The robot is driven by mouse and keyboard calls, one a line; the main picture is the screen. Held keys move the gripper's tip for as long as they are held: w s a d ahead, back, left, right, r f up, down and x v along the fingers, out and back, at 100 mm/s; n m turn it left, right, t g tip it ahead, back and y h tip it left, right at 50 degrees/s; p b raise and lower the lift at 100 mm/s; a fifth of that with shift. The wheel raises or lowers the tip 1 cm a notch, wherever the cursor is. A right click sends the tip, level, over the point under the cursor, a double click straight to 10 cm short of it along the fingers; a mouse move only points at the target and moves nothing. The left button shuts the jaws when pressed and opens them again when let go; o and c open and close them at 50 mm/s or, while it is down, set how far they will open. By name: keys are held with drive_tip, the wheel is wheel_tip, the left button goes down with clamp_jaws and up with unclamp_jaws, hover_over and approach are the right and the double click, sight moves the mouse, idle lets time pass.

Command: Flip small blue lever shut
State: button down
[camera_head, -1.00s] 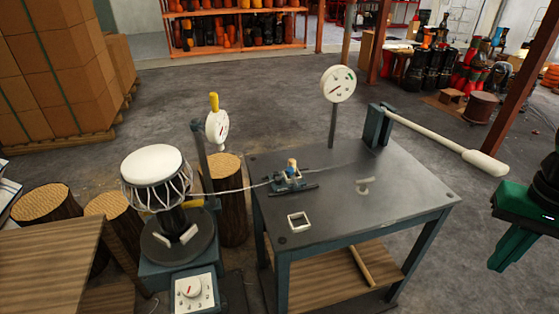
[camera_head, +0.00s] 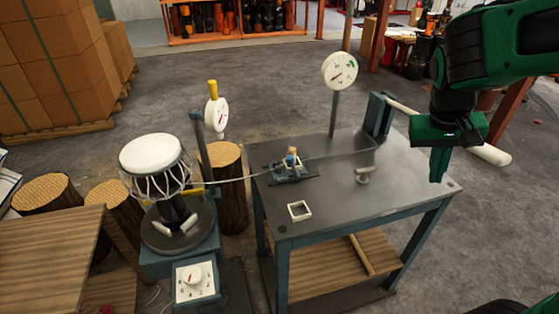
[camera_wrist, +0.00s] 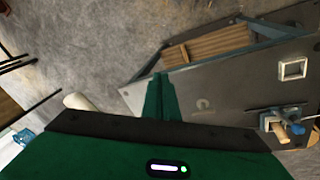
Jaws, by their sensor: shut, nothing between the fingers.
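A small blue clamp device (camera_head: 291,170) sits on the dark metal table (camera_head: 330,205), left of its middle, with a cord running through it. A short tan-tipped blue lever (camera_head: 291,153) stands up on it. The device also shows at the right edge of the wrist view (camera_wrist: 272,118), where the tan handle is partly clear. My green gripper (camera_head: 437,180) is shut and empty, pointing down near the table's right edge. It is well to the right of the device and apart from it. Its shut fingers show in the wrist view (camera_wrist: 160,80).
A dial gauge (camera_head: 339,71) stands on a post at the table's back. A long white-handled lever (camera_head: 398,104) sits at the back right, partly behind my arm. A small hook (camera_head: 362,176) and a white square frame (camera_head: 299,210) are on the tabletop. A drum (camera_head: 154,160) stands left.

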drive_tip(key=w+a+n+t+h, duration=0.1)
drive_tip(key=w+a+n+t, duration=0.1)
drive_tip(key=w+a, duration=0.5)
drive_tip(key=w+a+n+t, duration=0.1)
drive_tip(key=w+a, duration=0.3)
drive_tip(key=a, duration=0.8)
drive_tip(key=a+f+n+t, duration=0.1)
drive_tip(key=a, duration=1)
drive_tip(key=s+a+f+n+t, duration=0.1)
drive_tip(key=a+f+n+t, duration=0.1)
drive_tip(key=a, duration=0.9)
drive_tip(key=shift+n+y, duration=0.3)
drive_tip(key=shift+f, duration=0.1)
approach(293, 167)
wheel_tip(293, 167, down, 3)
drive_tip(key=w+a, duration=0.3)
drive_tip(key=shift+w+d+f, duration=0.1)
drive_tip(key=shift+w+d, duration=0.05)
drive_tip(key=shift+d, duration=0.6)
drive_tip(key=shift+a, duration=0.1)
